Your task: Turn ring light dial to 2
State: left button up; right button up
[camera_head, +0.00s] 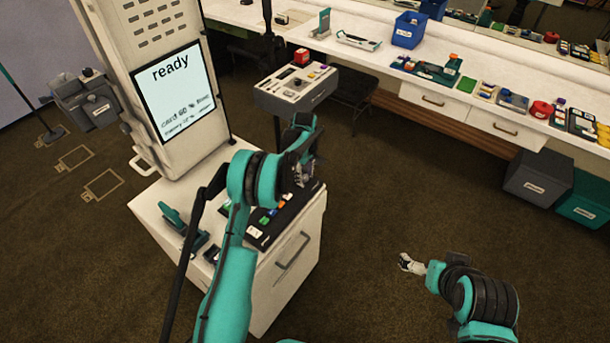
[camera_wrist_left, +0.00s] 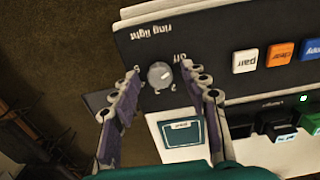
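The ring light dial (camera_wrist_left: 160,75) is a small round grey knob on a dark panel in the left wrist view, with "ring light", "off" and number marks around it. Its exact setting is too small to read. My left gripper (camera_wrist_left: 163,80) is open, one finger on each side of the dial; I cannot tell whether they touch it. In the head view my left gripper (camera_head: 304,178) is over the dark control panel (camera_head: 285,222) on the white cabinet, and the dial is hidden there. My right gripper (camera_head: 411,263) is over the floor, its fingers too small to judge.
The booth screen (camera_head: 175,92) reads "ready". A stapler-like green tool (camera_head: 184,228) lies left on the cabinet. A grey console (camera_head: 296,88) stands behind. Open floor lies to the right.

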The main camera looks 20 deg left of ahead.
pick_arm(q)
grip_shut()
jog(key=shift+m, duration=0.3)
jog(key=m+b, duration=0.1)
jog(key=m, duration=0.2)
jog(key=m+b, duration=0.1)
jog(key=m, duration=1.3)
jog(key=shift+b, duration=0.4)
